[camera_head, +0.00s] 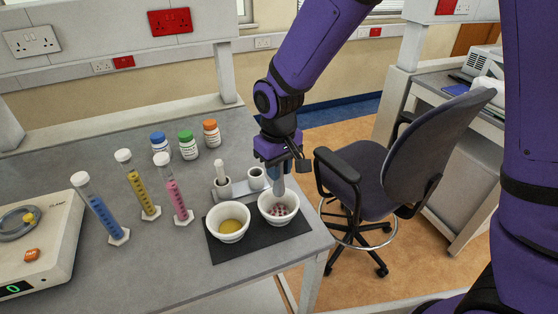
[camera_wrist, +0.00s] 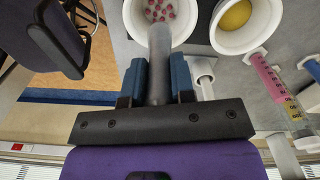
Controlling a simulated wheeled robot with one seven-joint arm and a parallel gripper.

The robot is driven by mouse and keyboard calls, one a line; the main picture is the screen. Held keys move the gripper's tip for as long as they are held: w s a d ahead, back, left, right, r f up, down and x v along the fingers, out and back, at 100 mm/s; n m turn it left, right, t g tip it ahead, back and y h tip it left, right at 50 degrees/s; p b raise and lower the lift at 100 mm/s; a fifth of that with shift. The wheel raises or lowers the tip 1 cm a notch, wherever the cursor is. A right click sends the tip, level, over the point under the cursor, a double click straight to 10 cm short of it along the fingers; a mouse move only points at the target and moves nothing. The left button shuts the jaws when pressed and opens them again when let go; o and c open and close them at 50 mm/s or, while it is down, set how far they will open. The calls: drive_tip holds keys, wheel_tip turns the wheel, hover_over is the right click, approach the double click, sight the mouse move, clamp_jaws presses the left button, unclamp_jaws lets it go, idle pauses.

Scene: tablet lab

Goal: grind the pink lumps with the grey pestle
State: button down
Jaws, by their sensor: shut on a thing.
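My gripper (camera_head: 275,166) is shut on the grey pestle (camera_head: 279,187) and holds it upright over the right-hand white mortar (camera_head: 278,218). Pink lumps (camera_head: 281,211) lie in that mortar as separate round pieces. In the wrist view the grey pestle (camera_wrist: 160,52) stands between the blue fingers of my gripper (camera_wrist: 158,80), its far end at the rim of the mortar (camera_wrist: 138,37) with the pink lumps (camera_wrist: 160,11). I cannot tell whether its tip touches the lumps. The left-hand white mortar (camera_head: 212,217) holds yellow stuff (camera_head: 230,226).
Both mortars stand on a black mat (camera_head: 257,246) near the table's right edge. Behind them a holder (camera_head: 237,190) carries a white pestle (camera_head: 221,174). Measuring cylinders (camera_head: 139,186), capped bottles (camera_head: 188,146) and a scale (camera_head: 62,243) stand left. A chair (camera_head: 372,180) is right of the table.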

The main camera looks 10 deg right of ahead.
sight(278, 190)
drive_tip(key=shift+f, duration=3.4)
drive_tip(key=shift+f, duration=0.25)
